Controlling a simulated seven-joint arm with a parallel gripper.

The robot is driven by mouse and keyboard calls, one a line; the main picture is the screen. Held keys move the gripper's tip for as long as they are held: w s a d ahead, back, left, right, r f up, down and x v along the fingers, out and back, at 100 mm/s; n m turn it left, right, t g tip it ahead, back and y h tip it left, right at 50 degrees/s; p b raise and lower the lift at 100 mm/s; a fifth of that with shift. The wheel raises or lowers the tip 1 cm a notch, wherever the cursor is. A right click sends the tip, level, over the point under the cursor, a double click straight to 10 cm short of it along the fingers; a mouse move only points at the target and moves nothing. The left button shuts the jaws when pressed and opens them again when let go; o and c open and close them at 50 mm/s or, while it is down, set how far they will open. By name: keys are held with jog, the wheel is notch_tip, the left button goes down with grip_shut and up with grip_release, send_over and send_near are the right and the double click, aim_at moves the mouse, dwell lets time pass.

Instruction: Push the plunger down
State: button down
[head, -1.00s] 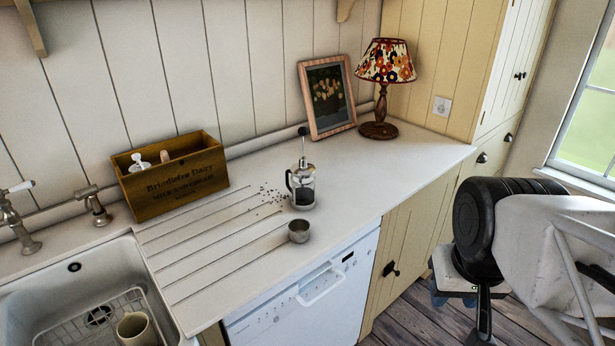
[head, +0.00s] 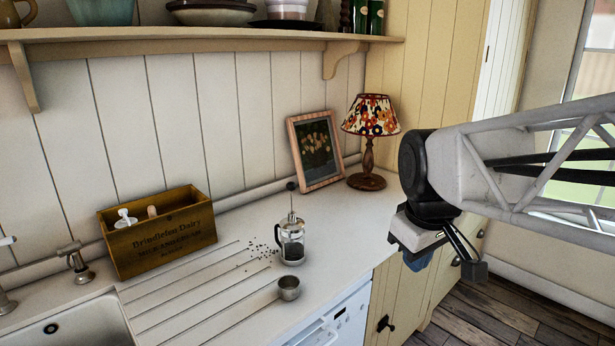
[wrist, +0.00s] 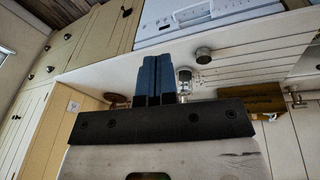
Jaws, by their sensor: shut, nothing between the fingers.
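The French press (head: 291,241) stands upright on the white counter in the head view. It has a glass body with dark contents low inside. Its plunger rod (head: 291,203) rises well above the lid, with a dark knob (head: 291,186) on top. The press also shows in the wrist view (wrist: 184,76), partly hidden behind my fingers. My gripper (wrist: 155,60) has its blue fingers together and empty. In the head view my gripper (head: 417,260) is right of the press, apart from it, out past the counter's front edge.
A small metal cup (head: 289,288) and scattered dark grounds (head: 262,254) lie near the press. A wooden crate (head: 157,232), a picture frame (head: 315,150) and a lamp (head: 369,140) stand along the wall. A shelf (head: 200,36) runs above. The counter right of the press is clear.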

jog(key=w+a+r+n, duration=0.4)
jog(key=w+a+n, duration=0.1)
jog(key=w, duration=0.4)
jog(key=w+a+r+n, duration=0.5)
jog(key=w, duration=0.5)
notch_tip(320, 180, up, 3)
jog(key=n, duration=1.1)
send_over(291, 183)
jog(key=s, duration=0.3)
jog(key=shift+w+a+f, duration=0.1)
jog(key=shift+w+a, duration=0.1)
jog(key=shift+a, duration=0.15)
jog(key=x, duration=1.4)
jog(key=shift+s+d, duration=0.15)
jog(key=shift+s, duration=0.15)
jog(key=x, duration=0.2)
jog(key=s+x, duration=0.1)
jog(key=x, duration=0.4)
jog(key=shift+s+f, duration=0.25)
jog(key=shift+f, duration=0.4)
